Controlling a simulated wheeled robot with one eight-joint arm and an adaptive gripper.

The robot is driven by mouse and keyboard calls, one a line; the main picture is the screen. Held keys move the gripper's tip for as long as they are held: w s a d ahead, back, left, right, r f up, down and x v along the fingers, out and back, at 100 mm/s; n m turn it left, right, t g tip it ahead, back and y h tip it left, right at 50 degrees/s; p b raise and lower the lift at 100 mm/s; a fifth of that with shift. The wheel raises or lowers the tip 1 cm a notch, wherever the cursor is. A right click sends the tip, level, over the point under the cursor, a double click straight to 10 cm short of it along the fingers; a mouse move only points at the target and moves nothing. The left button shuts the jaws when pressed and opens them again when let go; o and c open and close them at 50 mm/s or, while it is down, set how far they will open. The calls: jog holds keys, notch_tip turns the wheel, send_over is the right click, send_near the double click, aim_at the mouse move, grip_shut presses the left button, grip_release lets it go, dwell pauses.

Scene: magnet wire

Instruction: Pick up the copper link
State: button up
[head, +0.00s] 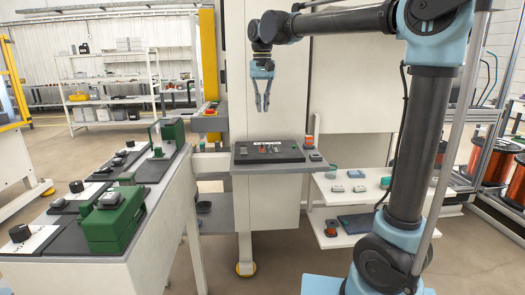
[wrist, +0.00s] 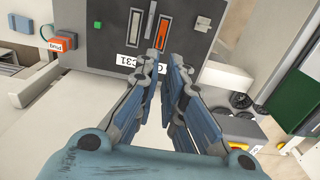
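The copper link (wrist: 161,34) appears to be the orange-brown strip in a pale slot on the dark panel (wrist: 112,52) in the wrist view. A similar grey strip (wrist: 135,24) is in the slot to its left. In the head view the panel (head: 243,158) lies on a small grey shelf, and the parts on it are too small to tell apart. My gripper (head: 262,108) hangs above the panel with its fingers pointing down, apart and empty. In the wrist view my gripper (wrist: 167,58) is open, its fingertips just below the copper strip in the picture, not touching it.
An orange block (wrist: 62,42) marked "Plug" sits left of the panel. A workbench with a green box (head: 112,222) stands at the left in the head view. White shelves (head: 345,187) with small parts are right of the panel. The air around my gripper is clear.

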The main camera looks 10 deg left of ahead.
notch_tip(320, 180, down, 15)
jog(key=shift+r, duration=0.2)
grip_shut()
dwell(0.4)
jog(key=shift+r, duration=0.1)
notch_tip(320, 180, up, 10)
jog(key=shift+s+a, duration=0.15)
dwell(0.6)
